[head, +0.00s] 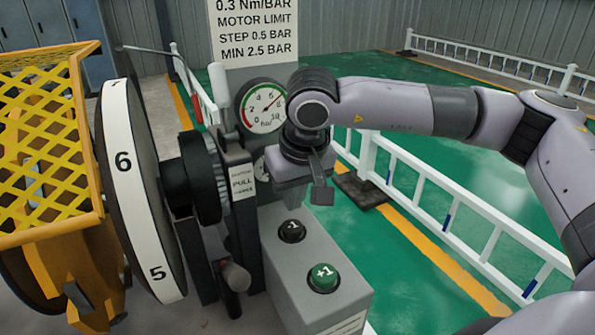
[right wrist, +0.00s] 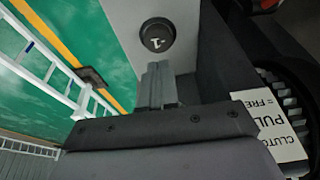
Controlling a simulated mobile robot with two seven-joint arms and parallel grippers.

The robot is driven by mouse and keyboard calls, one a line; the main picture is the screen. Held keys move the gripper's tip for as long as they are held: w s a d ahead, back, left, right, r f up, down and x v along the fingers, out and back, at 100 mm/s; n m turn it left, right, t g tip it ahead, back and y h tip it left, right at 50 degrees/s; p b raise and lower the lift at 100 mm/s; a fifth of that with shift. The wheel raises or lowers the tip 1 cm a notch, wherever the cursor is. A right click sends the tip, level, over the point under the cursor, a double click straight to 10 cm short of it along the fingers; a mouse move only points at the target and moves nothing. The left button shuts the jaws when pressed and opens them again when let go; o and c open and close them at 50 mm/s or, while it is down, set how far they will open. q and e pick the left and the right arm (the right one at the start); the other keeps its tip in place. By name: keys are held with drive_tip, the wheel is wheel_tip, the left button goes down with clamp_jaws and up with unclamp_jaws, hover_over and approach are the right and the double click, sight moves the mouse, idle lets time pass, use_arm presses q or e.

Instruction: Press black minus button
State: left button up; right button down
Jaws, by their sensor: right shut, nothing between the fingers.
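The black minus button (head: 292,231), marked "-1", sits on the sloped top of a grey control box (head: 325,297). A green "+1" button (head: 323,277) is in front of it on the same box. My right gripper (head: 321,194) is shut and empty, above and a little behind the black button in the head view, apart from it. In the right wrist view the shut fingers (right wrist: 158,68) point toward the black button (right wrist: 157,35), with the button just beyond their tips. My left gripper is in neither view.
A round gauge (head: 263,106) and a sign (head: 254,28) stand behind the box. A numbered white wheel (head: 130,185), a black lever (head: 236,277) and a yellow mesh guard (head: 45,145) are to the left. A white railing (head: 450,205) runs at right.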

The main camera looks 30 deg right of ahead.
sight(292, 224)
wheel_tip(292, 224, down, 4)
drive_tip(key=shift+f, duration=0.1)
idle(0.4)
